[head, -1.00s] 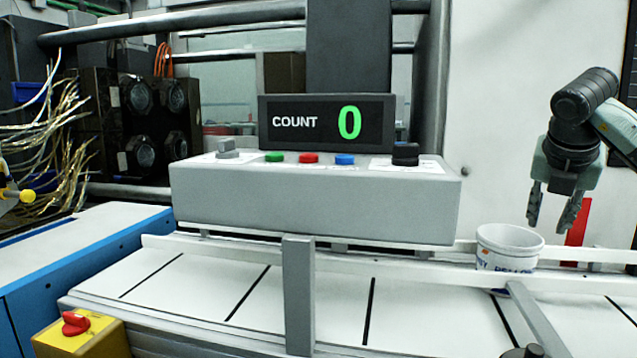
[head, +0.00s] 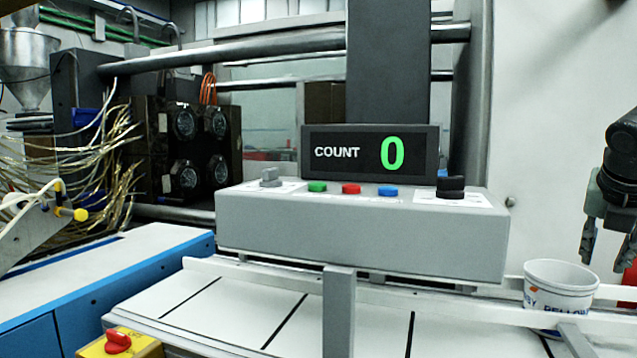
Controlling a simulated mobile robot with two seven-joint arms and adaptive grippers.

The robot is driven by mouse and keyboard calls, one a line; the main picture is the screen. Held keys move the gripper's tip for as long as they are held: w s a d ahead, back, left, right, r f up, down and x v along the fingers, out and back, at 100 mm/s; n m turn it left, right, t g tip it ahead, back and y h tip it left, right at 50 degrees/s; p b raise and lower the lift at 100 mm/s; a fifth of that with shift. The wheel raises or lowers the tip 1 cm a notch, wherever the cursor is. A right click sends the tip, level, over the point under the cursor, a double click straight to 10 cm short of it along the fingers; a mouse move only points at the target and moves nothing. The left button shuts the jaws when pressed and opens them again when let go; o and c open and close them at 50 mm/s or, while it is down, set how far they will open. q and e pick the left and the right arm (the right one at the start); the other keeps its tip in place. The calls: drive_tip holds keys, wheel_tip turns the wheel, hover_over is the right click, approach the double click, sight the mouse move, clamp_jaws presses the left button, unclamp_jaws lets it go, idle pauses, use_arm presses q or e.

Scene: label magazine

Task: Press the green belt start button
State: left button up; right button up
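The green button (head: 317,187) sits on top of the grey control box (head: 360,240), left of a red button (head: 351,188) and a blue button (head: 388,191). A display (head: 370,153) behind them reads COUNT 0. My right gripper (head: 608,258) hangs at the right edge of the head view, fingers pointing down and apart, with nothing seen between them. It is well to the right of the control box and above the white cup, partly cut off by the frame. My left gripper is not in view.
A grey switch (head: 271,178) and a black knob (head: 451,187) flank the buttons. A white cup (head: 560,288) stands by the conveyor belt (head: 250,315) at right. A yellow box with a red knob (head: 118,342) is at lower left. Space above the buttons is clear.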

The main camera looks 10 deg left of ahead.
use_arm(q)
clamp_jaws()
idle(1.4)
